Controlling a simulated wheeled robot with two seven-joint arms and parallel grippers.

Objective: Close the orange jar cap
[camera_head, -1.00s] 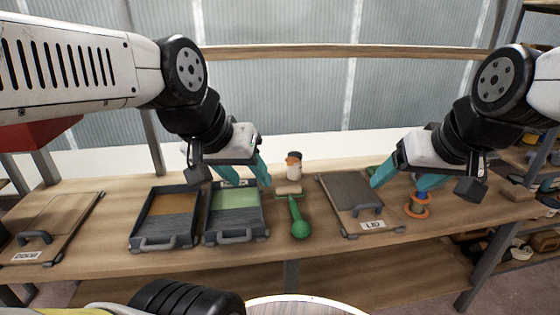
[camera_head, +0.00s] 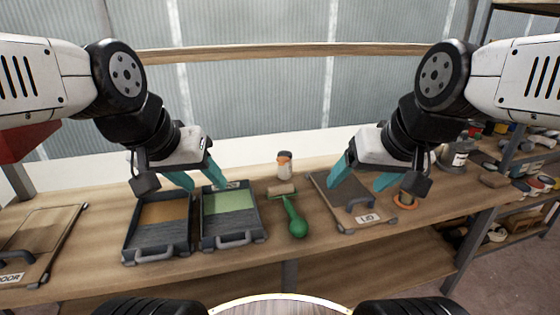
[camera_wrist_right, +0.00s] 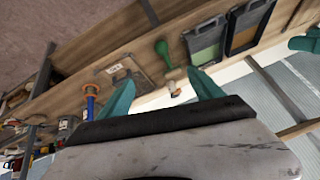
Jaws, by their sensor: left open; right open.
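A small jar (camera_head: 284,167) with an orange and white body and dark upper band stands at the back middle of the bench; it also shows in the right wrist view (camera_wrist_right: 174,90). I cannot tell its cap from its body. My left gripper (camera_head: 206,185) is open and empty above the trays, left of the jar. My right gripper (camera_head: 354,186) is open and empty above the lid panel, between jar and ring.
Two dark trays, one brown (camera_head: 127,250) and one green (camera_head: 205,243), lie left of centre. A green-handled roller (camera_head: 295,218) lies in front of the jar. A lid panel (camera_head: 330,205) lies right of it, a door panel (camera_head: 30,245) far left. Cans crowd the right shelf.

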